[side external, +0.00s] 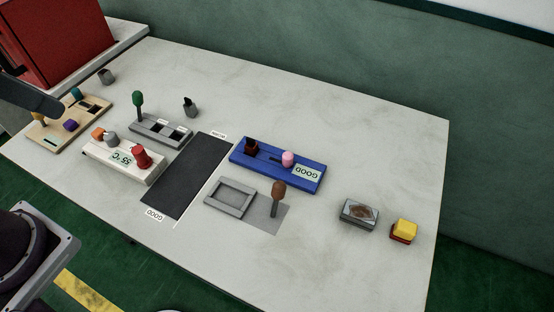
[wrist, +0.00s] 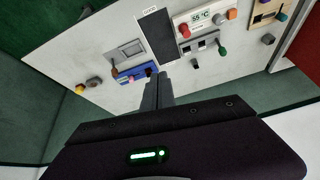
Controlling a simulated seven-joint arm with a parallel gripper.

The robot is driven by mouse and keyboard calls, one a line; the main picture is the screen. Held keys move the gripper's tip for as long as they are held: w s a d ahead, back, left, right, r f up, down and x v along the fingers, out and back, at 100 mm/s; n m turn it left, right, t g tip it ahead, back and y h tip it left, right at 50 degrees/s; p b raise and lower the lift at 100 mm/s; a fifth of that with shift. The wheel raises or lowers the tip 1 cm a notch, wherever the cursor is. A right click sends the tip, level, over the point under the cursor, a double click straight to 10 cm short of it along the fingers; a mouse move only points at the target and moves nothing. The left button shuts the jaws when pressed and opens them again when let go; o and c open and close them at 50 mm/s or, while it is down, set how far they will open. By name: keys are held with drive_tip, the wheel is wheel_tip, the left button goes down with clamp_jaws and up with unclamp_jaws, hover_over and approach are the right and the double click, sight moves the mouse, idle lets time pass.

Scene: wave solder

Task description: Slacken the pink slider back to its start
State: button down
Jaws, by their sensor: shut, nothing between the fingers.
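The pink slider (side external: 288,158) is a short rounded knob on the blue box (side external: 265,176). It stands right of the middle of the box, at the right end of a dark slot and beside a label reading GOOD. A dark red-brown knob (side external: 251,146) stands at the box's left end. In the wrist view the blue box (wrist: 126,79) is small, and I cannot make out the slider clearly. My gripper (wrist: 158,80) shows there as two grey fingers, shut and empty, high above the table and apart from the box. I cannot make out its fingertips in the side view.
A grey tray (side external: 230,184) and a brown-handled tool (side external: 277,196) sit in front of the blue box. A black strip (side external: 185,178) lies left of it. A white box (side external: 125,175) with a red knob stands farther left. The table's right rear is clear.

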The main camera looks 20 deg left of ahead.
drive_tip(key=w+d+r+m+g, duration=0.1)
drive_tip(key=w+d+m, duration=0.15)
drive_tip(key=w, duration=0.25)
drive_tip(key=w+d+m+g, duration=0.1)
drive_tip(key=w+d+m, duration=0.1)
drive_tip(key=w+m, duration=0.25)
drive_tip(key=m+g+y, duration=0.1)
drive_tip(key=m, duration=1.3)
hover_over(288, 159)
drive_tip(key=s, duration=0.5)
drive_tip(key=s+d+f+x, duration=0.1)
drive_tip(key=s+x, duration=0.2)
drive_tip(key=x, duration=1.1)
drive_tip(key=d+f+m+y, duration=0.1)
drive_tip(key=d+f+m, duration=0.3)
drive_tip(key=d+f, duration=0.25)
drive_tip(key=x, duration=1)
drive_tip(key=shift+s+a+f, duration=0.2)
drive_tip(key=shift+s, duration=0.2)
drive_tip(key=w+a, duration=0.2)
drive_tip(key=w, duration=0.1)
drive_tip(key=shift+a+f, duration=0.15)
drive_tip(key=shift+a, duration=0.2)
